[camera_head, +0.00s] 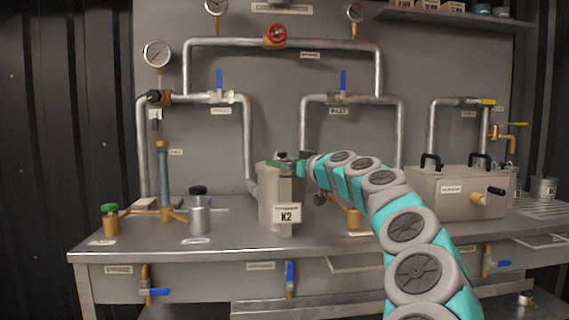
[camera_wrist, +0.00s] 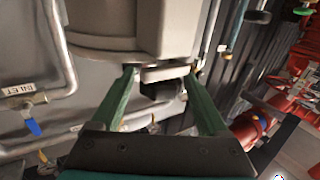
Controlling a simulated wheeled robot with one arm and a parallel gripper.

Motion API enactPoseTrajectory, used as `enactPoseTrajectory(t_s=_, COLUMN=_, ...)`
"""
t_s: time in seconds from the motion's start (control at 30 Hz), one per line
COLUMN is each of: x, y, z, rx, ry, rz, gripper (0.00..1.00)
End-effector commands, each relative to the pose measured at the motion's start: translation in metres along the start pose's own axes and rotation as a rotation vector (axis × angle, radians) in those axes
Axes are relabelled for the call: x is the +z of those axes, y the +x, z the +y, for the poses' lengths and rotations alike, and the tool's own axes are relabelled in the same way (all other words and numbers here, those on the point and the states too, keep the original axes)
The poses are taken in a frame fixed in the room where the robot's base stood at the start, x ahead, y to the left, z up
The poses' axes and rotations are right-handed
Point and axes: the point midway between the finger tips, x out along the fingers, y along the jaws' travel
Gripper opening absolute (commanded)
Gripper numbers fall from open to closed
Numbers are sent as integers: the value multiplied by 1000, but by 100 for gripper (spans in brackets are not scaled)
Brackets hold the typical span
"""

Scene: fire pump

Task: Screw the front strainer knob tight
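The strainer (camera_head: 275,200) is a grey pot with a K2 label, standing upright on the bench in the head view. In the wrist view its pale body (camera_wrist: 105,25) fills the top. A dark knob (camera_wrist: 163,89) sits beside a pale lug of the strainer, between my fingers. In the head view my gripper (camera_head: 288,165) is at the top of the strainer and is small there. Whether a finger touches the knob I cannot tell.
A grey box (camera_head: 462,190) with black handles stands at the right of the bench. Pipes with blue levers (camera_head: 219,80) run along the back wall. The bench front is mostly clear.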

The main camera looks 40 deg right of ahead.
Motion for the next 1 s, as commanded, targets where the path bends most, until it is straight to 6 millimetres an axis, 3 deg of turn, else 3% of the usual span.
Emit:
enactPoseTrajectory(t_s=0.07, x=0, y=0, z=0, rx=0, ry=0, rz=0, gripper=67)
enactPoseTrajectory(t_s=0.67, x=0, y=0, z=0, rx=0, ry=0, rz=0, gripper=0)
enactPoseTrajectory(t_s=1.0, x=5, y=0, z=-1, rx=100, ry=-3, rz=-5, gripper=0)
